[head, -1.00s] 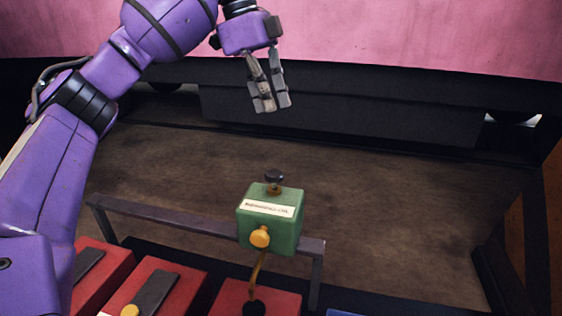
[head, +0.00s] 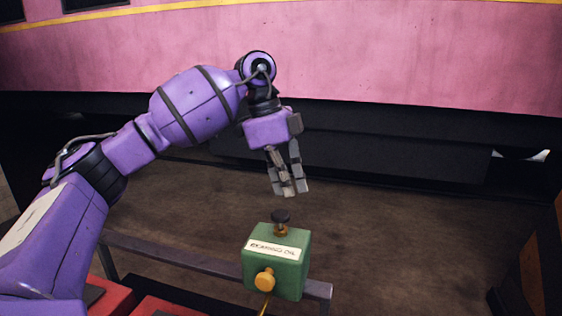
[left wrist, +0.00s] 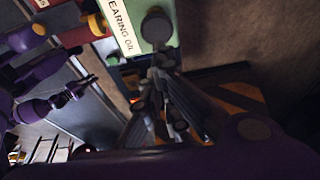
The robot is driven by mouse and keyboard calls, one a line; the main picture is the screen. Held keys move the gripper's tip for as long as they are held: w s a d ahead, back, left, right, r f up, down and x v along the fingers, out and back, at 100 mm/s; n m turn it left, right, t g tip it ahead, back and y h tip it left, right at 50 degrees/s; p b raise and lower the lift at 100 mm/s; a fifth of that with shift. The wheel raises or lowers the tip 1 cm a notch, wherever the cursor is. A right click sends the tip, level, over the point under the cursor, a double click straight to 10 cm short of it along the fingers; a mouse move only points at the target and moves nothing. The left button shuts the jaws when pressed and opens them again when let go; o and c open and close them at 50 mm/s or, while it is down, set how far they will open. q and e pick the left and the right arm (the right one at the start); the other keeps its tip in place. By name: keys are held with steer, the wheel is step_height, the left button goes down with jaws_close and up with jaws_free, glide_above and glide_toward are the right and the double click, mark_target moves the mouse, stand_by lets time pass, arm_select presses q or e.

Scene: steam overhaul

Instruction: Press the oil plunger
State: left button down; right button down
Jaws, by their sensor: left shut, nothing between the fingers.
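The oil plunger (head: 281,216) is a dark round knob on a short brass stem on top of a green box (head: 275,265) labelled bearing oil, with a yellow knob on its front. My left gripper (head: 289,191) is shut and empty, pointing down just above the plunger, with a small gap showing in the head view. In the left wrist view the plunger's round top (left wrist: 156,27) shows beyond my fingertips (left wrist: 161,62), beside the box's white label (left wrist: 126,27). Purple arm parts at the left of that view seem to be my right arm; its gripper (left wrist: 75,91) is too small to read.
The green box sits at a grey rail (head: 170,257) above red boxes (head: 165,306). A pink carriage side (head: 400,50) with a dark underframe stands behind. The brown floor right of the box is clear, and a dark frame (head: 535,265) stands at the far right.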

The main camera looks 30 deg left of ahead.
mark_target(288, 216)
arm_select(q)
steer(key=shift+f, duration=2)
steer(key=shift+f, duration=0.15)
